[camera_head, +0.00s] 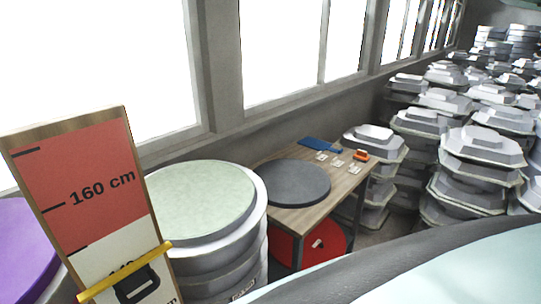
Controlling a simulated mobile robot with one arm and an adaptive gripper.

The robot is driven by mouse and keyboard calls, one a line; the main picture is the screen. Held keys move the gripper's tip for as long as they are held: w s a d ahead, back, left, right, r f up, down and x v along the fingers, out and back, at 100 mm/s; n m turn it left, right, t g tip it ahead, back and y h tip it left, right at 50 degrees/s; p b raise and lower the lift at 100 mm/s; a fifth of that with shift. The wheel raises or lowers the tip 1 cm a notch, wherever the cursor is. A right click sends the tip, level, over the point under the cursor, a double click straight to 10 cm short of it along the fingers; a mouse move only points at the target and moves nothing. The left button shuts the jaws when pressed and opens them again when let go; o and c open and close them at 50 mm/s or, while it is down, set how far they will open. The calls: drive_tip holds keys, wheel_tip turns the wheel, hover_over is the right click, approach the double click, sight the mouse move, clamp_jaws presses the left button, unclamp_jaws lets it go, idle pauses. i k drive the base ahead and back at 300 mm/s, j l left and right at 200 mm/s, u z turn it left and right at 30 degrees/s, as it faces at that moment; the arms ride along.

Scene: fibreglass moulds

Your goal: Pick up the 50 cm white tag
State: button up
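Several small white tags lie in a loose row on a small wooden table (318,218) by the windows. One white tag (321,156) is near the blue item, another tag (338,163) is in the middle, and a third tag (354,169) is nearer the table's right edge. Their markings are too small to read, so I cannot tell which is the 50 cm one. My gripper is not in view.
A dark round disc (291,184), a blue flat item (320,145) and an orange object (361,155) share the table. A 160 cm measuring board (90,180) and a drum with a pale green top (200,200) stand left. Stacked grey moulds (484,150) fill the right.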

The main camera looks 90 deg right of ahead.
sight(319, 157)
drive_tip(key=z, duration=2.15)
drive_tip(key=i+l+z, duration=0.1)
drive_tip(key=z, duration=0.4)
drive_tip(key=i+z, duration=0.1)
drive_tip(key=z, duration=0.35)
drive_tip(key=i+z, duration=0.15)
drive_tip(key=z, duration=0.35)
drive_tip(key=i+z, duration=0.15)
drive_tip(key=z, duration=0.3)
drive_tip(key=i+j, duration=0.1)
drive_tip(key=i, duration=0.5)
drive_tip(key=i+j, duration=0.15)
drive_tip(key=i, duration=0.5)
drive_tip(key=i+j, duration=0.1)
drive_tip(key=i, duration=2.4)
drive_tip(key=i+u, duration=0.15)
drive_tip(key=u, duration=0.3)
drive_tip(key=i+l+u, duration=0.1)
drive_tip(key=u, duration=0.3)
drive_tip(key=i+l+u, duration=0.1)
drive_tip(key=u, duration=0.35)
drive_tip(key=i+l+u, duration=0.1)
drive_tip(key=u, duration=0.85)
